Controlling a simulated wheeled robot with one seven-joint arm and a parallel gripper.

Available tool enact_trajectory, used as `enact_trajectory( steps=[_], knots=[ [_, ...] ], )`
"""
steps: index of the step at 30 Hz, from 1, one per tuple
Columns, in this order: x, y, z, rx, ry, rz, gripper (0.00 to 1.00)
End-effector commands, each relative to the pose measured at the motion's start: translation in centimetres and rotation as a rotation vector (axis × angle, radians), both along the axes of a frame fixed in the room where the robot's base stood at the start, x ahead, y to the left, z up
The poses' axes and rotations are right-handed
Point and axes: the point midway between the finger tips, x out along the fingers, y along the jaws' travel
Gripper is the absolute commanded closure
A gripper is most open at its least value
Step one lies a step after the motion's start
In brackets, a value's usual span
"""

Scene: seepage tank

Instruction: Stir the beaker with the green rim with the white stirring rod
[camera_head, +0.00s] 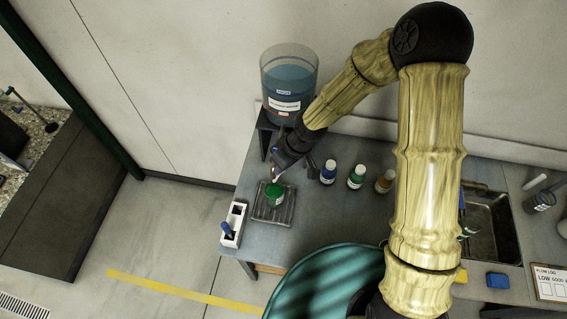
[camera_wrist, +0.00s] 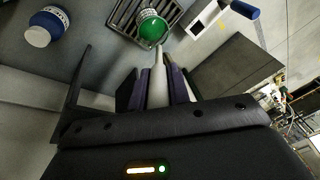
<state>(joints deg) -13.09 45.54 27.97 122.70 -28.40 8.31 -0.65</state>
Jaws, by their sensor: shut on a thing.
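The beaker with the green rim (camera_head: 274,191) stands on a dark ribbed tray (camera_head: 262,213) near the left end of the bench, and its contents look green. In the wrist view the beaker (camera_wrist: 152,29) is at the top, just beyond the rod. My gripper (camera_wrist: 156,82) is shut on the white stirring rod (camera_wrist: 159,58), which points toward the beaker. In the head view my gripper (camera_head: 279,170) is just above and behind the beaker. I cannot tell whether the rod's tip is inside the beaker or only over it.
A white holder (camera_head: 233,224) with a blue-handled item is left of the tray. Several capped bottles, one blue (camera_head: 328,172) and one green (camera_head: 356,177), stand to the right. A large blue tank (camera_head: 289,82) stands behind. A sink (camera_head: 488,222) is at the right.

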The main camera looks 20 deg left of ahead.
Motion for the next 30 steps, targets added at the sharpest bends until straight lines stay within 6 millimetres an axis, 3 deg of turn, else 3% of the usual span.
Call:
enact_trajectory(
  steps=[21,30],
  knots=[
    [0.3,-2.4,-4.4,-0.005,0.002,-0.003,1.0],
    [0.2,-1.8,-6.4,-0.006,0.002,-0.002,1.0]
  ],
)
